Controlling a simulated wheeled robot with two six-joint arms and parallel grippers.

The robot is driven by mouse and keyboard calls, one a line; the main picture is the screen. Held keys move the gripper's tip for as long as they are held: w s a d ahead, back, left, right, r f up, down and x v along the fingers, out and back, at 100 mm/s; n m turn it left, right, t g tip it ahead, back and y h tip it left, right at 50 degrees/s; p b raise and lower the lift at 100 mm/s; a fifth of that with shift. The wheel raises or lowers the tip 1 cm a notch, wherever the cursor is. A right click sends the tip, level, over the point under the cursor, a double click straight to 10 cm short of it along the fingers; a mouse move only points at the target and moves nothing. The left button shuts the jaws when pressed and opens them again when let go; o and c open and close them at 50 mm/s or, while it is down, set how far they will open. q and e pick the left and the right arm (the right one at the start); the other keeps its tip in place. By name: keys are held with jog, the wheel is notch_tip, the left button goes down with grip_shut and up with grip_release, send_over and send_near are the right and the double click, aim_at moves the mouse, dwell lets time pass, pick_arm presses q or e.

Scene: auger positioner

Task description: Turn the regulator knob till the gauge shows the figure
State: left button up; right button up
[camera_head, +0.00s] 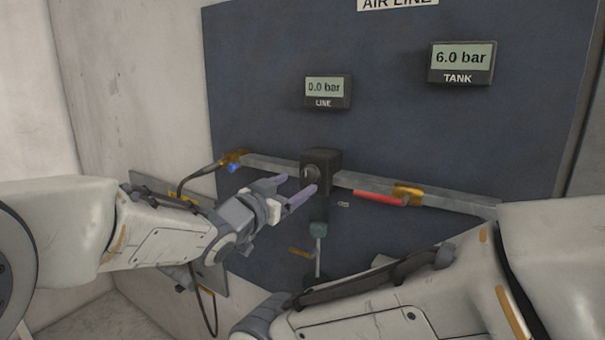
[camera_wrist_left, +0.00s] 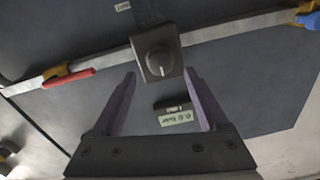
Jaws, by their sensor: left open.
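The regulator is a dark square block (camera_head: 325,160) on the pipe in the middle of the panel. Its round knob (camera_wrist_left: 159,63) faces me in the left wrist view and bears a pale pointer mark. My left gripper (camera_head: 298,185) is open, with its purple fingers pointing at the regulator. In the left wrist view the fingertips lie either side of the knob's line and look short of it, with nothing between them. The LINE gauge (camera_head: 325,89) reads 0.0 bar; it also shows upside down in the left wrist view (camera_wrist_left: 175,115). My right gripper is out of view.
The TANK gauge (camera_head: 461,62) reads 6.0 bar. A red lever (camera_head: 380,198) lies along the pipe to the right, and a blue-handled valve (camera_head: 233,167) is at left. A clear bowl-like part (camera_head: 318,230) hangs below the regulator. My right arm crosses the lower right.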

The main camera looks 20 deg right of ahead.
aim_at(306, 178)
pick_arm(q)
jog(key=shift+p+x, duration=0.75)
jog(key=shift+x, duration=1.6)
jog(key=shift+c, duration=0.4)
